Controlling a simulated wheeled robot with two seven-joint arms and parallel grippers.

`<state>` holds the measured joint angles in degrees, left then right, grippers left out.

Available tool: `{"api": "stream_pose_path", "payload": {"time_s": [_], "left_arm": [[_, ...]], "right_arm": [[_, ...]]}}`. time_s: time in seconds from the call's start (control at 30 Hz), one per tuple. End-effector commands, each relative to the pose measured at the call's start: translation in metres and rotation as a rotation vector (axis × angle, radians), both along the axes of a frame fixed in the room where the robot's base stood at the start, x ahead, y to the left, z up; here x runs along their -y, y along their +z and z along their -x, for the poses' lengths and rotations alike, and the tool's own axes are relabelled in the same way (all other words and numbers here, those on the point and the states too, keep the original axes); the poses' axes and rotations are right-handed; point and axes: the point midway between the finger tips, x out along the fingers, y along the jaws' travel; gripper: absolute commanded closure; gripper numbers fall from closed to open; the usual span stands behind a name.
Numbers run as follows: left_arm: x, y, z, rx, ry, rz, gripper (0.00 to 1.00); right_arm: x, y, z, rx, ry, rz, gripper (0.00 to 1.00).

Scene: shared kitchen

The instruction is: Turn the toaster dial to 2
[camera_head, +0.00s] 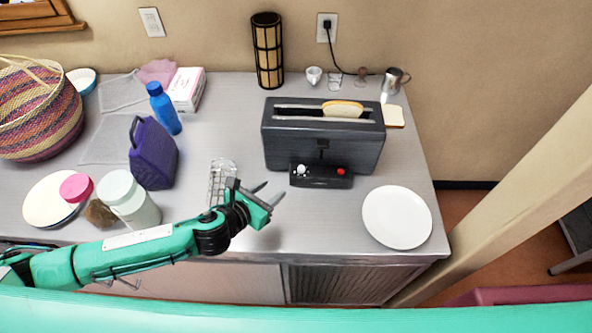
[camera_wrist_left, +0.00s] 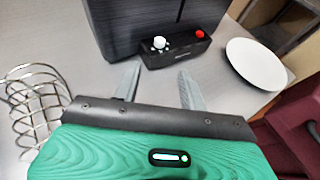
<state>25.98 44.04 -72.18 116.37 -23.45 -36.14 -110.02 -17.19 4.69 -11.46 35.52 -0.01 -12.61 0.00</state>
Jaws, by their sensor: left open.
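The black toaster (camera_head: 322,140) stands on the steel counter with a slice of bread in its top slot. Its front control box carries a white dial (camera_head: 302,170) at the left and a red button (camera_head: 341,171) at the right. In the left wrist view the dial (camera_wrist_left: 159,43) shows just beyond the fingertips; its number marks are too small to read. My left gripper (camera_head: 272,194) is open and empty, in front of and to the left of the dial, apart from it. The fingers (camera_wrist_left: 157,85) point at the control box. My right gripper is not in view.
A wire rack (camera_head: 221,180) stands close to the left gripper. A white plate (camera_head: 397,217) lies to the right. A purple container (camera_head: 152,155), a blue bottle (camera_head: 164,108) and jars (camera_head: 128,199) are at the left. A bread slice (camera_head: 394,116) lies beside the toaster.

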Motion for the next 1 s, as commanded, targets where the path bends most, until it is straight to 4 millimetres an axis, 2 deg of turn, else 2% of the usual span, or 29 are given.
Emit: {"api": "stream_pose_path", "payload": {"time_s": [0.6, 0.8, 1.0], "left_arm": [[0.053, -0.036, -0.076, -0.003, 0.004, 0.005, 0.58], [0.063, -0.044, -0.091, -0.002, 0.002, 0.005, 0.58], [0.066, -0.048, -0.097, -0.003, 0.003, 0.004, 0.58]], "right_arm": [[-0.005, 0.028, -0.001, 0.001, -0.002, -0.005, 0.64], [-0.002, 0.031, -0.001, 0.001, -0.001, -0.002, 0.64], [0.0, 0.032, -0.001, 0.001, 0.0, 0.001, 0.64]]}}
